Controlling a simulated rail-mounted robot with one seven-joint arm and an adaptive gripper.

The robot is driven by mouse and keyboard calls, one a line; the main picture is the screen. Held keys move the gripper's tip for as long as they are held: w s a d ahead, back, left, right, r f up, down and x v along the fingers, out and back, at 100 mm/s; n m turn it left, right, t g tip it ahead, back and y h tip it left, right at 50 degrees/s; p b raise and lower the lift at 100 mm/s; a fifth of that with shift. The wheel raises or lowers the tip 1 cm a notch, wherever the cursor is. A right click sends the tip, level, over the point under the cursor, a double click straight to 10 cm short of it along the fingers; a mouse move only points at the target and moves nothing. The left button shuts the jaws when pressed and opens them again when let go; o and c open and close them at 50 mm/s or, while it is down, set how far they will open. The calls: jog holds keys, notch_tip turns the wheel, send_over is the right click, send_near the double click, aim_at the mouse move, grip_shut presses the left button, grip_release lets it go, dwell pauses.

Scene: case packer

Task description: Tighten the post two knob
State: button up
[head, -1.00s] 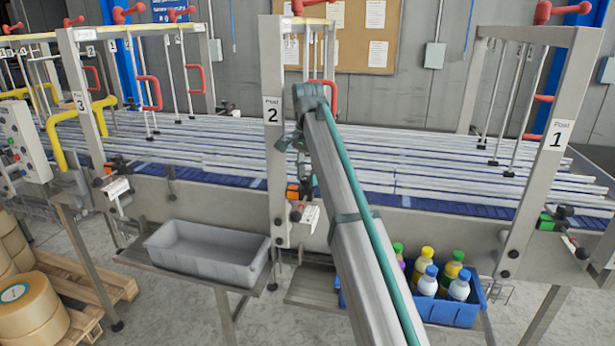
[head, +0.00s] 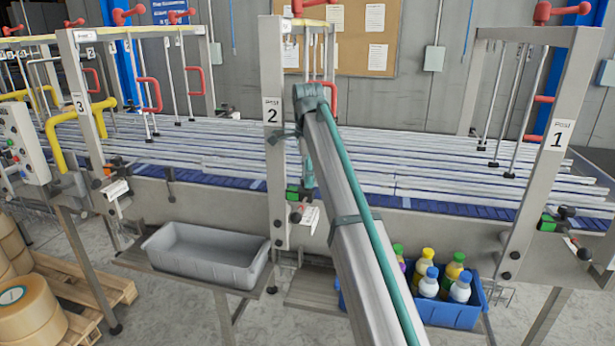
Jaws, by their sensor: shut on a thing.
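Post two (head: 272,135) is the grey upright labelled 2 in the middle of the head view. A small green block (head: 292,194) sits low on its inner side, with the dark post two knob (head: 306,193) just right of it. My gripper (head: 307,182) is down at this knob, shut on it. My arm hides most of the gripper, so the fingers and their exact hold are hard to see. A red-tipped lever and a white tag (head: 309,217) hang below the knob.
Post one (head: 556,150), with a green block (head: 546,222), stands at right; post three (head: 82,100) stands at left. A grey bin (head: 205,255) and a blue crate (head: 445,313) of bottles sit below the conveyor. Guide rails run behind the posts.

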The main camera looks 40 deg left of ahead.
dwell(0.4)
jog(key=o, duration=1.1)
jog(key=shift+o, duration=0.2)
